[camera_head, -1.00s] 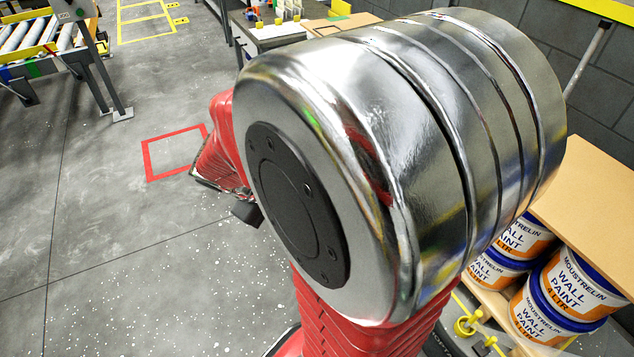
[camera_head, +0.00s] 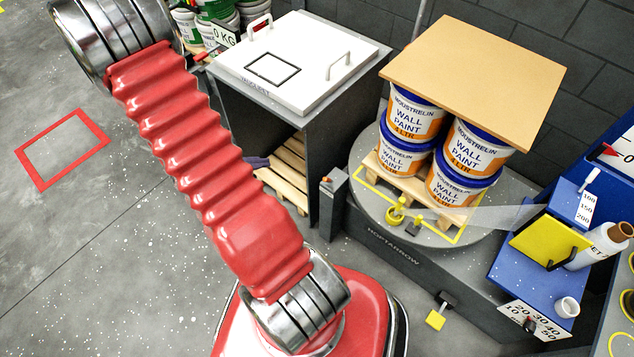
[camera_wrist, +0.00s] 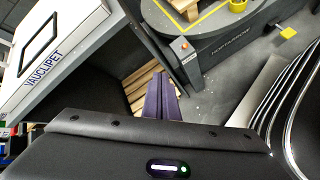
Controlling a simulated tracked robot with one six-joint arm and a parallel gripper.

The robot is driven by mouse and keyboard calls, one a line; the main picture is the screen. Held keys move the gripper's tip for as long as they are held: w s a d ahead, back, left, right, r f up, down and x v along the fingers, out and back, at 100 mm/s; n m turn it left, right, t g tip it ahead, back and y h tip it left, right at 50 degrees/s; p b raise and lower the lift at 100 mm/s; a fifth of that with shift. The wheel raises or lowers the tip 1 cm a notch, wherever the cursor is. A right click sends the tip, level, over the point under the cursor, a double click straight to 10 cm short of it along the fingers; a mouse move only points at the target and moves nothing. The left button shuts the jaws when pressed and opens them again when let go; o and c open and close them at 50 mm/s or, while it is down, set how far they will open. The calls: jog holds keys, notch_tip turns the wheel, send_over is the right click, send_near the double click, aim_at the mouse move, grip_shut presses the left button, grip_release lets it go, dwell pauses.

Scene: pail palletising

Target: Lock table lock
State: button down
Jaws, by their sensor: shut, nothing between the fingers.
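The round grey turntable (camera_head: 460,232) stands at the right in the head view. A yellow knob (camera_head: 396,214) and a small dark and yellow fitting (camera_head: 413,229) sit at its front edge. A yellow pedal (camera_head: 436,318) is low in front of its base. I cannot tell which of these is the lock. The wrist view shows the turntable (camera_wrist: 215,38), the knob (camera_wrist: 238,6) and the pedal (camera_wrist: 288,33). My gripper (camera_wrist: 156,84) has purple fingers, shut and empty, apart from the turntable. In the head view its purple tip (camera_head: 257,162) shows beside my red arm.
Paint pails (camera_head: 464,155) stand on a pallet on the turntable, under a brown board (camera_head: 473,72). A grey post (camera_head: 333,200) stands left of the turntable. A white-topped cabinet (camera_head: 290,62) holds wooden pallets (camera_head: 283,178). A blue unit (camera_head: 525,268) is at the right.

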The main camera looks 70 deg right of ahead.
aim_at(329, 180)
jog(key=s+d+f+n, duration=0.1)
jog(key=s+f, duration=0.2)
jog(key=f, duration=0.4)
jog(key=s+f+n, duration=0.2)
jog(key=s+f, duration=0.2)
jog(key=f, duration=0.4)
jog(key=shift+s+d, duration=0.15)
jog(key=shift+d, duration=0.2)
jog(key=shift+f, duration=0.15)
jog(key=s+d+f, duration=0.4)
jog(key=s+d, duration=0.2)
jog(key=d, duration=0.2)
jog(key=shift+s+d+f, duration=0.15)
jog(key=shift+s+f, duration=0.1)
jog(key=shift+s, duration=0.1)
jog(key=shift+s, duration=0.1)
